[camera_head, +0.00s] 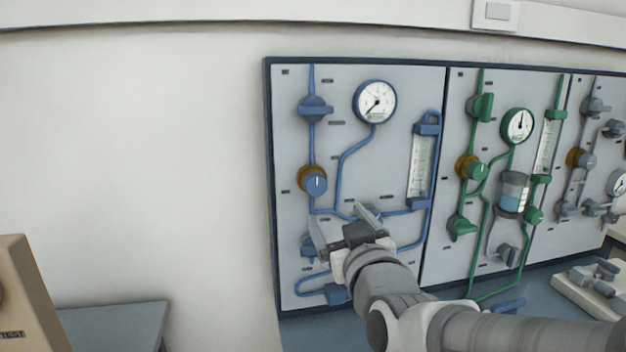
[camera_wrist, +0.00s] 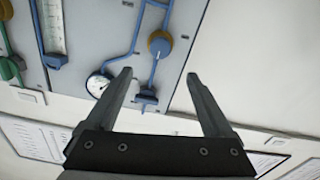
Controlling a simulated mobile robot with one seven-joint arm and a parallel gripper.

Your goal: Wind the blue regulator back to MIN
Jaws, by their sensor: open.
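The blue regulator (camera_head: 316,182) is a round blue knob with a brass-coloured collar on the left panel, and a pale mark on its face stands about upright. Its scale is too small to read. It also shows in the wrist view (camera_wrist: 159,46), near the top, beyond the fingertips. My gripper (camera_head: 339,217) is in front of the panel, below and right of the regulator in the head view. In the wrist view its two fingers (camera_wrist: 160,76) are spread wide with nothing between them, apart from the knob.
A blue valve (camera_head: 315,108) sits above the regulator, and a round gauge (camera_head: 376,101) at upper right has its needle pointing lower left. A flow tube (camera_head: 421,165) stands at right. A green-piped panel (camera_head: 490,250) adjoins. Bare wall lies left.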

